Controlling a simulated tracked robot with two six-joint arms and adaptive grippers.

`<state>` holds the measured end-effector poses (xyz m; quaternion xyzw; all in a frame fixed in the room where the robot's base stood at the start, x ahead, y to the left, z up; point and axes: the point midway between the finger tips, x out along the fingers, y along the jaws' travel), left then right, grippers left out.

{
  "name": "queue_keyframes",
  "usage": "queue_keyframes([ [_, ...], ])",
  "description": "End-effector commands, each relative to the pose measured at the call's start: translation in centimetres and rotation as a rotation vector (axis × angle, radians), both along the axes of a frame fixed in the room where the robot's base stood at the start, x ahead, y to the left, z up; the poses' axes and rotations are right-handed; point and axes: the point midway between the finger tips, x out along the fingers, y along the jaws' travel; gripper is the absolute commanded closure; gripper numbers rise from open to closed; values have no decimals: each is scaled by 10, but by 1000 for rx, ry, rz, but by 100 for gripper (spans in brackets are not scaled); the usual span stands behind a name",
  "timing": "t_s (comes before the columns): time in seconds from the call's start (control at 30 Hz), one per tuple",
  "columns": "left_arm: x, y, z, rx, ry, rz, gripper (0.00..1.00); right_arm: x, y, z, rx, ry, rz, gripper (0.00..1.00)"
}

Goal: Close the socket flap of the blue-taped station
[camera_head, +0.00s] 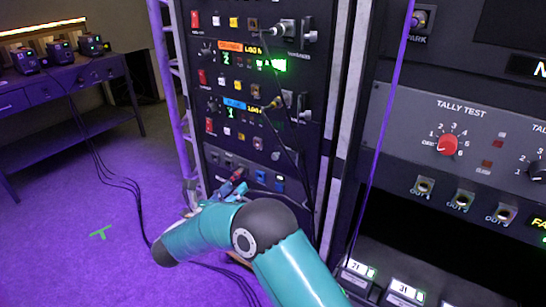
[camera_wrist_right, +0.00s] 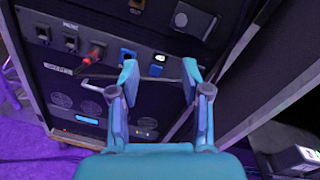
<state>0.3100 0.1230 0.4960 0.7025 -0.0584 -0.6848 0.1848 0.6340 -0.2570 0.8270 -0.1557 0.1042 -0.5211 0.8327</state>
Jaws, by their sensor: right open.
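The blue-taped station is on the rack in the head view, with blue tape (camera_head: 234,104) beside a lit display. A dark flap-like part (camera_head: 304,107) stands out at its right edge; I cannot tell clearly how far open it is. My right gripper (camera_head: 222,189) is low in front of the rack, below this station and partly hidden by my own arm. In the right wrist view my right gripper (camera_wrist_right: 160,76) is open and empty, its fingers spread before the lower panel. A grey square plate (camera_wrist_right: 194,19) shows above them. My left gripper is not in view.
An orange-taped station (camera_head: 230,46) sits above the blue one. Black cables hang down the rack front (camera_head: 301,170). The lower panel holds a red plug (camera_wrist_right: 94,59) and blue sockets (camera_wrist_right: 157,64). A purple strand (camera_head: 387,110) runs right of the rack. Open floor (camera_head: 75,210) lies left.

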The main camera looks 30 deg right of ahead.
Motion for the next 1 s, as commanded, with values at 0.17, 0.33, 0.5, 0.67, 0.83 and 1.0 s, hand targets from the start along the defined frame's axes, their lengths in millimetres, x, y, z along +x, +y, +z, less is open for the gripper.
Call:
queue_keyframes([
  [0.17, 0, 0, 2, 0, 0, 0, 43, -13, -1, 20, 57, -163, -107, 52],
  [0.33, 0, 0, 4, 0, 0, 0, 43, -9, -18, 21, 61, -175, -116, 52],
  [0.5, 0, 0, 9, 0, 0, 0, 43, 2, -48, 22, 61, -173, -117, 52],
  [0.67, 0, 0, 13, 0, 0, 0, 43, 13, -81, 22, 59, -173, -116, 52],
  [0.83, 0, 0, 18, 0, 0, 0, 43, 26, -115, 21, 59, -171, -114, 52],
  [1.0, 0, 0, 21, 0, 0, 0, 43, 35, -140, 21, 59, -171, -112, 52],
])
